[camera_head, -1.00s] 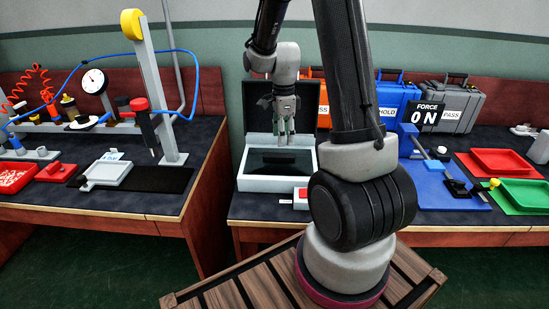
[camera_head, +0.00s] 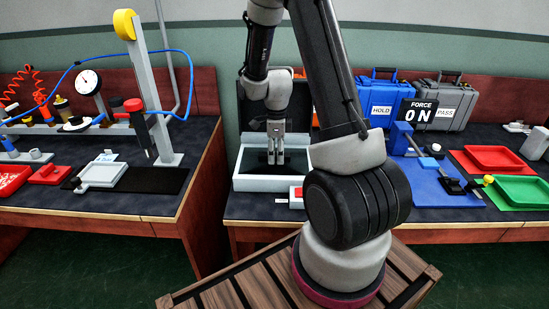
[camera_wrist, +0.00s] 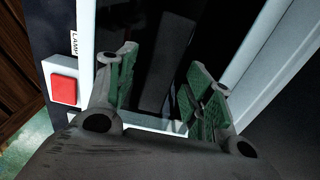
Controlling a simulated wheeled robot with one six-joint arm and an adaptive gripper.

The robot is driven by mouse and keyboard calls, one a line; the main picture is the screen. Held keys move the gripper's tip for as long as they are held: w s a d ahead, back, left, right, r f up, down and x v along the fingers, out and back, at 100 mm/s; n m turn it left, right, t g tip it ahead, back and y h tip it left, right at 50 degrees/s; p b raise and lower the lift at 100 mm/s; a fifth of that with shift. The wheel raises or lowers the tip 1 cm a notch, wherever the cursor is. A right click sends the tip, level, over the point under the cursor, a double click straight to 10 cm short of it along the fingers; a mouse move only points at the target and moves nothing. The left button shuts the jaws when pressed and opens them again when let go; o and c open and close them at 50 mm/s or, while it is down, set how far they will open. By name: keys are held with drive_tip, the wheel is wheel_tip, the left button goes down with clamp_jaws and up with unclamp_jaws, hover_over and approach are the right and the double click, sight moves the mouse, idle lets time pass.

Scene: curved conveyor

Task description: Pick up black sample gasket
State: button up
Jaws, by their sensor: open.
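A dark, elongated piece, which looks like the black sample gasket (camera_wrist: 165,62), lies in the dark inside of a white-rimmed box (camera_head: 270,184). In the wrist view it sits beyond and between my open finger pads, with a gap on both sides. My gripper (camera_head: 276,157) is over the box and points down, its fingers apart. Its green-padded fingers also show in the wrist view (camera_wrist: 163,82), with nothing held between them. In the head view the gripper covers the gasket's area, so I cannot tell its height above it.
The white box rims (camera_wrist: 273,50) flank the fingers closely. A red button (camera_wrist: 63,89) on a white base stands left of the box in the wrist view. The box's dark raised lid is behind the gripper. A blue fixture (camera_head: 430,180) stands to the right.

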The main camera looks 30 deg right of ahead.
drive_tip(key=c, duration=1.1)
